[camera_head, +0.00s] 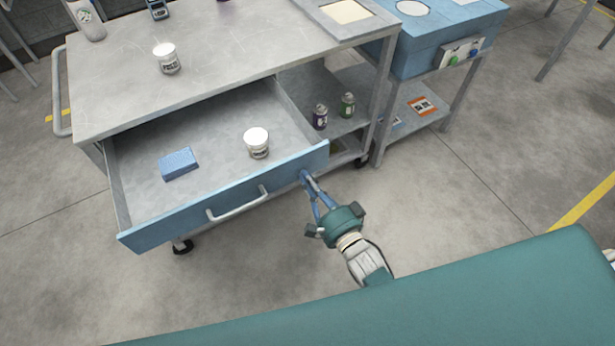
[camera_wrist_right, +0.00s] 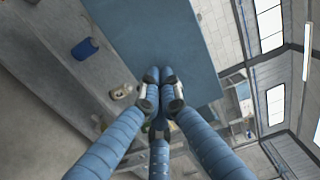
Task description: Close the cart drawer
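The cart drawer (camera_head: 225,105) stands pulled out from the grey cart (camera_head: 200,60) in the head view. Its blue front panel (camera_head: 165,228) carries a grey bar handle (camera_head: 238,204). A blue block (camera_head: 179,163) and a white-lidded tub (camera_head: 257,142) lie inside. My right gripper (camera_head: 305,178) is at the right end of the front panel, away from the handle. In the wrist view its fingertips (camera_wrist_right: 162,77) are together with nothing between them, and they overlap the blue panel (camera_wrist_right: 155,40). I cannot tell whether they touch it. My left gripper is not in view.
A tub (camera_head: 167,58) and a bottle (camera_head: 87,20) stand on the cart top. Small bottles (camera_head: 320,117) stand on the shelf right of the drawer. A blue bench (camera_head: 430,45) adjoins the cart's right side. The floor before the drawer is clear.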

